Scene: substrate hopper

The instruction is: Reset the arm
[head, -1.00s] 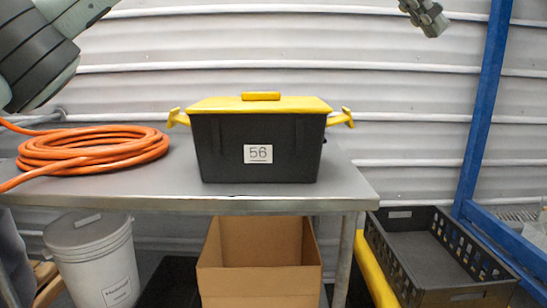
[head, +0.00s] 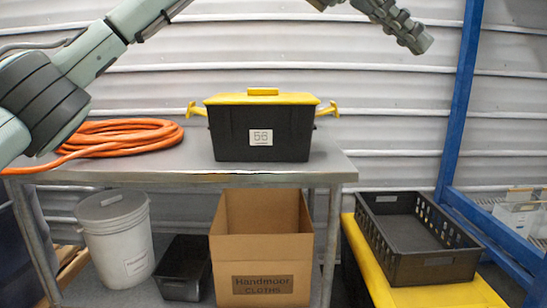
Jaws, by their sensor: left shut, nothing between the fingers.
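My left arm comes in from the left and reaches across the top of the head view, partly cut off by the upper edge. My left gripper (head: 423,43) is at the upper right, shut and empty, pointing down and to the right. It shows in front of the corrugated wall, above and to the right of the black bin, apart from everything. The black bin (head: 235,140) with a yellow lid (head: 262,98) and label 56 stands upright on the grey table, lid on. My right gripper is not in view.
An orange hose (head: 125,137) lies coiled on the grey table (head: 300,172). Below are a white bucket (head: 120,245), a black tray (head: 183,270) and an open cardboard box (head: 262,250). At right, a black crate (head: 430,268) sits on a yellow surface (head: 450,295) beside a blue post (head: 459,110).

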